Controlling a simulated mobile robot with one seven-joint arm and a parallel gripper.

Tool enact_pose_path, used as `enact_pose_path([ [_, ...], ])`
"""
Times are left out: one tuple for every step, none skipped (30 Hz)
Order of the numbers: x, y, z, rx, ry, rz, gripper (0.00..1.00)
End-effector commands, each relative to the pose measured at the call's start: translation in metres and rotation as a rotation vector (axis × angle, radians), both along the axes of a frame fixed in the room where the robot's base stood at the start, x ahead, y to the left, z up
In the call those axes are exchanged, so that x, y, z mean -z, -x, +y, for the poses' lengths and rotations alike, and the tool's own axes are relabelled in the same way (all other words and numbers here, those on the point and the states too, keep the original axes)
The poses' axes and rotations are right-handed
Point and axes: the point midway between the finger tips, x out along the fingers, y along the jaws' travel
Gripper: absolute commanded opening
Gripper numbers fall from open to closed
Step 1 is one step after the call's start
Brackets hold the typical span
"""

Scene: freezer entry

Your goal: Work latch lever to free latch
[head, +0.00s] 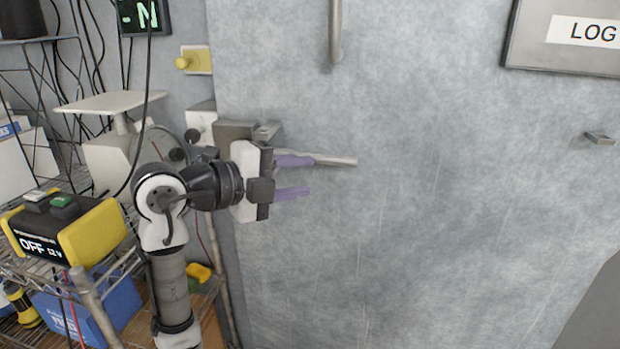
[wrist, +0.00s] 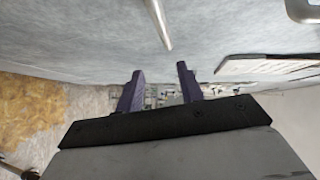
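The latch lever (head: 335,161) is a grey metal rod on the freezer door. It points right and slightly down from the latch block (head: 236,131) at the door's left edge. In the wrist view the lever (wrist: 158,22) comes down from the top, and its end lies above the gap between the fingertips. My gripper (head: 311,175) has two purple fingers, spread apart with nothing seen between them. In the head view the upper finger overlaps the lever; I cannot tell whether they touch. The fingers (wrist: 160,69) are also apart in the wrist view. My gripper hides part of the latch.
The grey door (head: 430,200) fills the middle and right. A vertical handle (head: 335,30) is above the lever, and a LOG board (head: 570,35) is at upper right. A wire rack (head: 85,285) with a yellow-black OFF box (head: 65,230) stands left of my arm.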

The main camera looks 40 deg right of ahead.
Motion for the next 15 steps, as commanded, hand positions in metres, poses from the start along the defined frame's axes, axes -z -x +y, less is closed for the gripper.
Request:
enact_pose_path([
  [0.000,-0.002,0.012,-0.005,0.002,-0.002,0.38],
  [-0.001,-0.002,0.019,-0.005,0.002,-0.001,0.38],
  [-0.003,-0.003,0.029,-0.006,0.002,-0.002,0.38],
  [-0.004,-0.003,0.036,-0.005,0.002,-0.002,0.38],
  [-0.005,-0.004,0.043,-0.006,0.002,-0.001,0.38],
  [-0.007,-0.004,0.052,-0.005,0.002,-0.002,0.38],
  [-0.008,-0.004,0.058,-0.005,0.001,-0.002,0.38],
  [-0.010,-0.005,0.064,-0.004,0.001,-0.002,0.38],
  [-0.011,-0.005,0.072,-0.005,0.002,-0.001,0.38],
  [-0.012,-0.005,0.077,-0.003,0.001,0.000,0.38],
  [-0.013,-0.005,0.082,-0.003,0.000,0.000,0.38],
  [-0.015,-0.006,0.087,-0.003,0.000,0.000,0.38],
  [-0.016,-0.006,0.091,-0.002,0.001,0.001,0.38],
  [-0.016,-0.006,0.094,-0.002,0.001,0.001,0.38],
  [-0.017,-0.006,0.098,-0.002,0.001,0.001,0.38],
])
